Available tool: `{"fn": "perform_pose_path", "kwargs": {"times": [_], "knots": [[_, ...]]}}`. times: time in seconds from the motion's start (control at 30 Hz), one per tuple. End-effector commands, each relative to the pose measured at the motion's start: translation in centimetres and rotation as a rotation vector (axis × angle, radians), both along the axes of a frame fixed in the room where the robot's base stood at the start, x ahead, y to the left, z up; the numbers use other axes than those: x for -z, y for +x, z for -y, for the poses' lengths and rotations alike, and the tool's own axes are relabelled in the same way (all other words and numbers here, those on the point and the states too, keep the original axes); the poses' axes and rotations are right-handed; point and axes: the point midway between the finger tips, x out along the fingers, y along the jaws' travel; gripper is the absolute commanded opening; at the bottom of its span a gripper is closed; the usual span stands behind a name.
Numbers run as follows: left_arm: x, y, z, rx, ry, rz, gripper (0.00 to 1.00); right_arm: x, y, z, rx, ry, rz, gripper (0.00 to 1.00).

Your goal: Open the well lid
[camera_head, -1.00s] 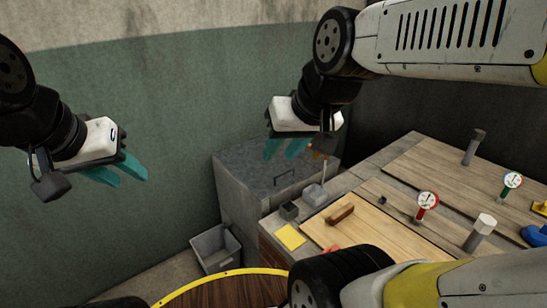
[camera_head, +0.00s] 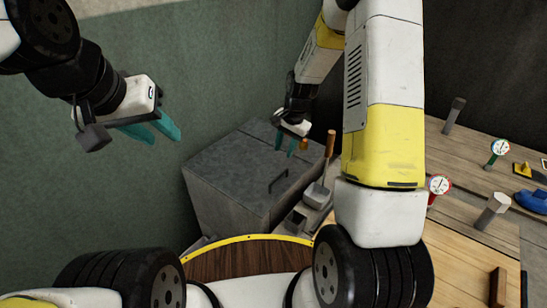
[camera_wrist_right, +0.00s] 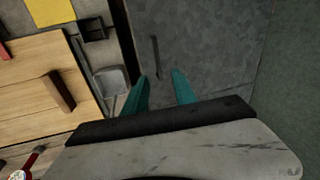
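A grey metal box with a flat lid (camera_head: 225,160) stands against the green wall in the head view. A dark bar handle (camera_head: 278,181) is on the lid; it also shows in the right wrist view (camera_wrist_right: 155,57). My right gripper (camera_head: 284,146) is open and empty above the lid, toward its back right part in the head view. In the right wrist view its fingertips (camera_wrist_right: 159,76) are apart, with the handle just past them and not between them. My left gripper (camera_head: 163,140) is open and empty, raised in front of the wall, left of the box.
A scoop with a wooden handle (camera_head: 329,155) stands right of the box. A round yellow-rimmed wooden table (camera_head: 250,238) is in front.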

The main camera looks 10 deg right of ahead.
Motion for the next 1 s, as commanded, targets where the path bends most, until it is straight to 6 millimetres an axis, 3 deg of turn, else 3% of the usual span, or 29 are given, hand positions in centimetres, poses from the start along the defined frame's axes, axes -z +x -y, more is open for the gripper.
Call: {"fn": "perform_pose_path", "kwargs": {"times": [0.03, 0.1, 0.63, 0.8, 1.0], "knots": [[0.0, 0.0, 0.0, 0.000, 0.000, 0.000, 0.36, 1.9, 0.3, 0.0, 0.022, 0.004, -0.019, 0.32], [0.0, 0.0, 0.0, 0.000, 0.000, 0.000, 0.36, 3.7, 0.6, -0.1, 0.048, 0.008, -0.035, 0.32], [0.0, 0.0, 0.0, 0.000, 0.000, 0.000, 0.36, 11.1, 1.6, -1.0, 0.078, 0.014, -0.055, 0.32], [0.0, 0.0, 0.0, 0.000, 0.000, 0.000, 0.36, 12.8, 1.9, -1.2, 0.077, 0.013, -0.053, 0.32], [0.0, 0.0, 0.0, 0.000, 0.000, 0.000, 0.36, 13.3, 2.0, -1.3, 0.078, 0.014, -0.052, 0.32]]}}
